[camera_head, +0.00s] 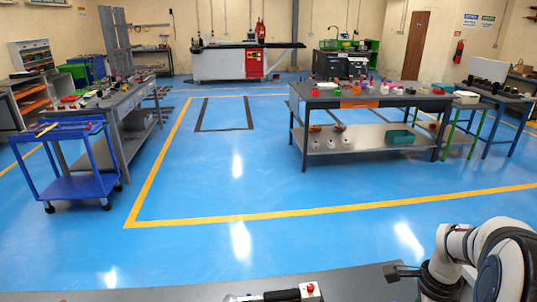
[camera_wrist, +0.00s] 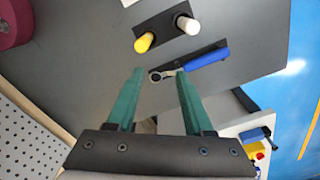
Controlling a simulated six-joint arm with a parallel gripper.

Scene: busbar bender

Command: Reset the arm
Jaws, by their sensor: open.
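My arm is at the lower right of the head view, with my gripper (camera_head: 398,271) over the near grey bench. In the wrist view my gripper (camera_wrist: 160,74) has its two green fingers apart, with nothing held between them.
A yellow-tipped cylinder (camera_wrist: 145,42) and a white one (camera_wrist: 187,24) stand on a black base. A dark red round object (camera_wrist: 14,22) and a perforated panel (camera_wrist: 25,145) are at left. A red-button box (camera_head: 310,291) sits on the near bench (camera_head: 350,285). Blue floor (camera_head: 210,180) is open beyond.

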